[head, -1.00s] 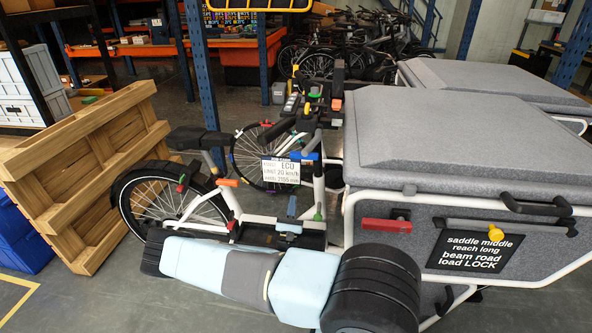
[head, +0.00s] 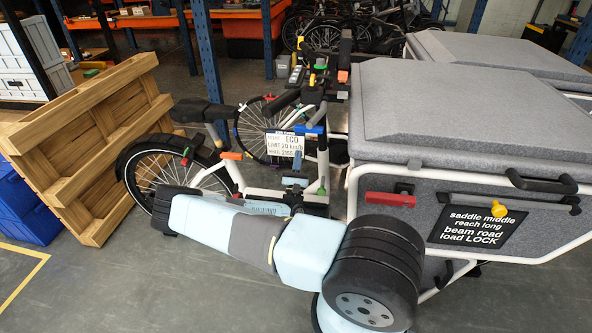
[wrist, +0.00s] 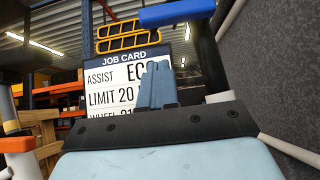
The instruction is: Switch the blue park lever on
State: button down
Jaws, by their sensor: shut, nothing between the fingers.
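The blue park lever (head: 312,130) is on the bike beside the upper right of the white job card (head: 283,146). In the wrist view the lever (wrist: 176,12) lies roughly level across the top right, on a dark mount. My gripper (head: 298,160) is shut and empty, in front of the card's lower right part. In the wrist view my gripper's blue-grey fingers (wrist: 157,88) point up, below the lever and apart from it, hiding part of the card (wrist: 115,80). I cannot tell the lever's setting.
A grey cargo box (head: 450,120) with a red handle (head: 390,199) and a yellow knob (head: 501,217) stands at the right. An orange lever (head: 231,156) is left of the card. A wooden pallet (head: 75,190) leans at the left. The floor at front left is clear.

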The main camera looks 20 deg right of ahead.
jog(key=shift+w+d+r, duration=0.2)
jog(key=shift+w+r, duration=0.1)
jog(key=shift+r, duration=0.7)
jog(key=shift+w+d+r, duration=0.2)
jog(key=shift+w+r, duration=0.1)
jog(key=shift+r, duration=0.75)
jog(key=shift+w+d+r, duration=0.2)
jog(key=shift+w+r, duration=0.1)
jog(key=shift+r, duration=0.7)
jog(key=shift+a, duration=0.25)
jog(key=shift+w+a+m, duration=0.1)
jog(key=shift+m, duration=0.2)
